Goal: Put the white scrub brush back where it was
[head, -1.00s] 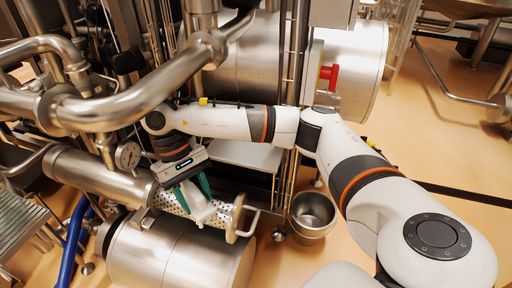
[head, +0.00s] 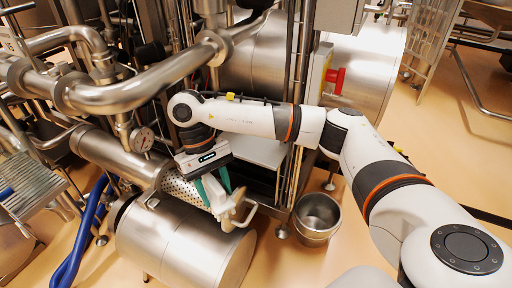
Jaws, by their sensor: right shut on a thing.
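The white scrub brush (head: 217,197) is between the green fingers of my right gripper (head: 213,187). The gripper points down and is shut on the brush. The brush is in front of the handled end of a perforated metal tube (head: 178,187) and hides part of that end. I cannot tell whether the brush touches the tube. My left gripper is not in view.
A steel bucket (head: 316,218) stands to the right of the tube. A large steel cylinder (head: 180,245) lies below it. A pipe (head: 150,90) and a gauge (head: 142,139) are close on the left. Open floor lies at the right.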

